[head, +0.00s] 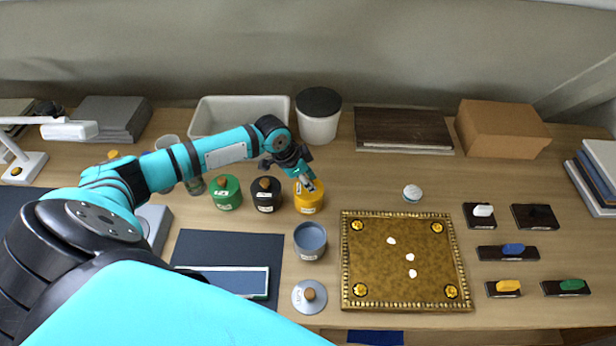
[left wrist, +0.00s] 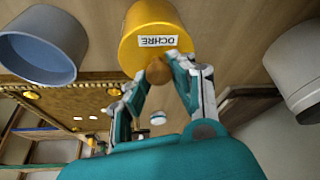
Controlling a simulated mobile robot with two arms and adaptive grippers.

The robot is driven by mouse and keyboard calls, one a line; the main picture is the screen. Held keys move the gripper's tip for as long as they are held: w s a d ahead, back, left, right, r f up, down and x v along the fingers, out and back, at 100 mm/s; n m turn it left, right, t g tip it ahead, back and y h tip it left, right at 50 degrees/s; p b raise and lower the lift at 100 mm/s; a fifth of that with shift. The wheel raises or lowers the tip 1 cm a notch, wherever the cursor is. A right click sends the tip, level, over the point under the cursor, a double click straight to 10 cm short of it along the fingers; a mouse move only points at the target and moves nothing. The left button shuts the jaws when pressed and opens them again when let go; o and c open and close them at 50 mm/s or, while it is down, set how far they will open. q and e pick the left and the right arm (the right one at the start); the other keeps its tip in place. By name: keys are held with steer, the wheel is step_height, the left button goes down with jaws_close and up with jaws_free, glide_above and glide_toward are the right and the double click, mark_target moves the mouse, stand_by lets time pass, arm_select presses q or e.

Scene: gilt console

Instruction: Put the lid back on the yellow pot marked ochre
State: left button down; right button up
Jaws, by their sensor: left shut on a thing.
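The yellow pot (head: 309,203) stands on the table to the right of the black pot, and its OCHRE label reads upside down in the left wrist view (left wrist: 150,28). My left gripper (head: 304,182) is above it, its fingers shut on the brown wooden knob (left wrist: 158,72) of the yellow pot's lid. The knob is at the top of the pot, and the lid appears in line with it. The fingers partly hide the lid, so I cannot tell whether it is fully seated. My right gripper is not in view.
Green (head: 227,193) and black (head: 265,195) lidded pots stand close on the left. An open grey-blue pot (head: 310,241) stands in front, its grey lid (head: 309,297) nearer the front edge. A gilt-framed board (head: 400,262) lies to the right. A white canister (head: 319,125) stands behind.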

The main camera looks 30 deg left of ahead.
arm_select(q)
steer(key=c, duration=1)
jaws_free()
steer(key=shift+c, duration=0.2)
steer(key=shift+o, duration=0.3)
steer(key=o, duration=0.4)
steer(key=shift+r, duration=0.1)
step_height(320, 180, up, 5)
steer(key=p, duration=0.5)
steer(key=shift+r+p, duration=0.35)
steer(key=shift+r, duration=0.55)
